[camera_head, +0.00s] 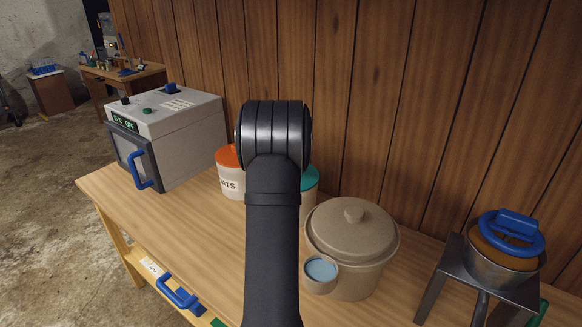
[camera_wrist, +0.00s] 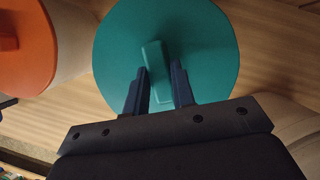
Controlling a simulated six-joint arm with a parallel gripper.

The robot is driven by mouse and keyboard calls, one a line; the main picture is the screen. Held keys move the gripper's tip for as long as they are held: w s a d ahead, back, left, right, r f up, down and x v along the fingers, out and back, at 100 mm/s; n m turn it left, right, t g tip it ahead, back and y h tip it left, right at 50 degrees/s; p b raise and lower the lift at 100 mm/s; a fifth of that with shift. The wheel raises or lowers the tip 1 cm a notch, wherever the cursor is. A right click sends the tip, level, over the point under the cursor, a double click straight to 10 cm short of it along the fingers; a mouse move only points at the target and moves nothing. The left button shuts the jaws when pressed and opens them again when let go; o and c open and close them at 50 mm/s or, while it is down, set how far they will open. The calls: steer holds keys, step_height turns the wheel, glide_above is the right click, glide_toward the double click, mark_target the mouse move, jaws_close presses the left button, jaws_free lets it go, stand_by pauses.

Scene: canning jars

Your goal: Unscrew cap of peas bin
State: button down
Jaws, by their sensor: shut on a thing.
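A bin with a teal cap (camera_wrist: 205,55) fills the middle of the wrist view. The cap has a raised bar handle (camera_wrist: 153,54) across its centre. My gripper (camera_wrist: 159,68) is shut on this bar, one dark finger on each side.
An orange-capped bin (camera_head: 229,157), its label partly hidden, stands left of my arm. A grey box with a blue handle (camera_head: 180,135) is at the table's left. A lidded beige pot (camera_head: 365,235) is close on the right, and a metal stand (camera_head: 450,265) holds a pan farther right.

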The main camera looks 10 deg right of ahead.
steer(key=c, duration=1.1)
jaws_free()
steer(key=shift+c, duration=0.2)
steer(key=shift+r, duration=0.1)
steer(key=v, duration=1.7)
steer(key=shift+s, duration=0.1)
steer(key=x, duration=1.7)
